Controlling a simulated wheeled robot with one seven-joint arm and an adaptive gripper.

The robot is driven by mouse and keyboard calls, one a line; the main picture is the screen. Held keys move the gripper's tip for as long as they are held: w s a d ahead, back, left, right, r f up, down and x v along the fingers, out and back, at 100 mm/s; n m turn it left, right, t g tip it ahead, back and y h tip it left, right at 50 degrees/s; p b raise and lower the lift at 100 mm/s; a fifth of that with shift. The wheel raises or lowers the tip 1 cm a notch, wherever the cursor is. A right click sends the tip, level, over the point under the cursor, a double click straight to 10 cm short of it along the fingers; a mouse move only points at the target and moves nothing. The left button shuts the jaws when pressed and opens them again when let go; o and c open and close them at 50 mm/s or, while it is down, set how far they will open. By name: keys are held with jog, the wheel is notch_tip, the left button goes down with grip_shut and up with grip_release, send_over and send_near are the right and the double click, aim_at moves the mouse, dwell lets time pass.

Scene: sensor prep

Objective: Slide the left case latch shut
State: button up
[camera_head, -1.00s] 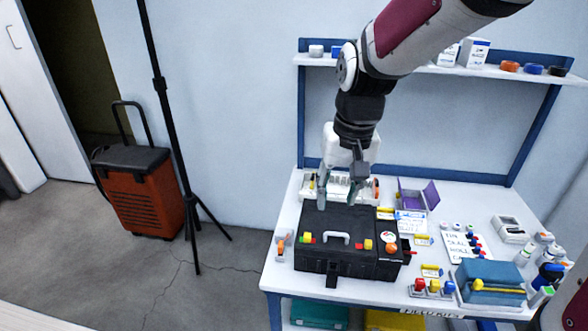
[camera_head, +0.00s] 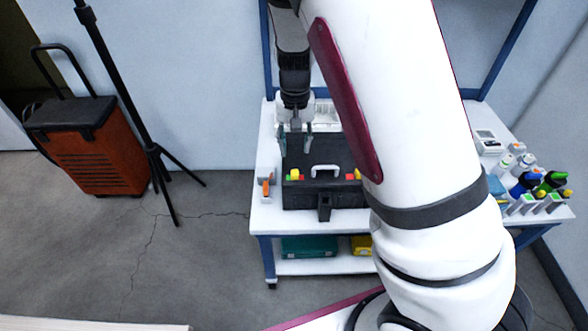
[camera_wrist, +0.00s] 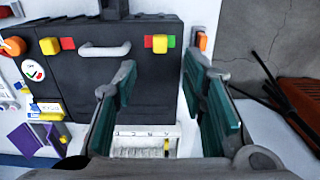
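My gripper (camera_head: 296,142) is open and empty above the case's back left part, apart from the left latch. Its two fingers (camera_wrist: 160,75) straddle the latch's line in the wrist view.
An orange-topped item (camera_head: 266,187) stands on the table left of the case. A white tray (camera_wrist: 145,140) lies behind the case. A tripod (camera_head: 135,120) and an orange wheeled box (camera_head: 95,150) stand on the floor left.

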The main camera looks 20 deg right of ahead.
aim_at(295, 173)
notch_tip(295, 173, down, 10)
jog(key=shift+f+b, duration=0.2)
jog(key=shift+b, duration=0.6)
